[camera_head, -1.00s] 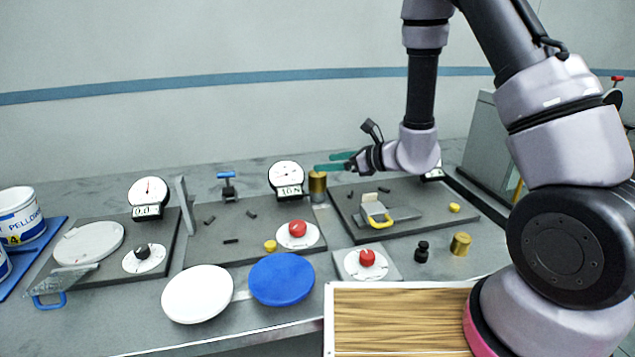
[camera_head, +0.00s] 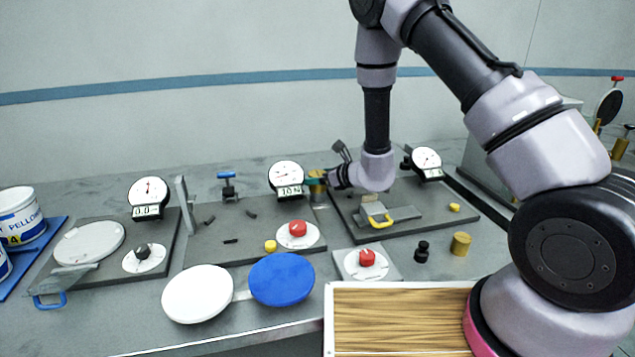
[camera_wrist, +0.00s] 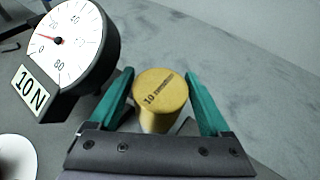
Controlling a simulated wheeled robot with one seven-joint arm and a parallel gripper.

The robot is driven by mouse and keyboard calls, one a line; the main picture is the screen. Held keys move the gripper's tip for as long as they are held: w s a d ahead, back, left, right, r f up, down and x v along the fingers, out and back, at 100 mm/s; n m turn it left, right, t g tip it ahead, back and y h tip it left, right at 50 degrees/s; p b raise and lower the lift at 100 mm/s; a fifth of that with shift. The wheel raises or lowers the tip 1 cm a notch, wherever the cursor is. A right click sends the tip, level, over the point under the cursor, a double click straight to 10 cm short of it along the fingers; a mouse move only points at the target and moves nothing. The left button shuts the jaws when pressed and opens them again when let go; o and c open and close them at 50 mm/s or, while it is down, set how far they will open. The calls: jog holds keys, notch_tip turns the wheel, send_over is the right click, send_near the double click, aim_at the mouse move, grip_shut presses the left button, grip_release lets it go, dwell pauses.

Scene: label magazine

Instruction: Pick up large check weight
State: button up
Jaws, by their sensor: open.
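The large check weight (camera_wrist: 160,98) is a brass cylinder with "10" and smaller lettering on its top. It stands upright between the two green fingers of my gripper (camera_wrist: 160,95) in the wrist view, with a small gap showing on each side. In the head view the brass weight (camera_head: 317,186) stands just right of the middle dial gauge, and my gripper (camera_head: 318,182) reaches it from the right. The jaws are open around the weight. Its lower part is partly hidden in the wrist view.
The "10 N" dial gauge (camera_wrist: 72,45) stands close to the left finger. A smaller brass weight (camera_head: 460,244) and a black knobbed piece (camera_head: 422,252) stand at the right. White (camera_head: 197,294) and blue (camera_head: 281,279) discs lie at the front. Behind the weight the bench is clear.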

jog(key=shift+w+a+f, duration=0.25)
jog(key=shift+w+a, duration=0.2)
jog(key=shift+a, duration=0.05)
grip_shut()
jog(key=shift+r, duration=0.1)
jog(key=shift+r, duration=0.1)
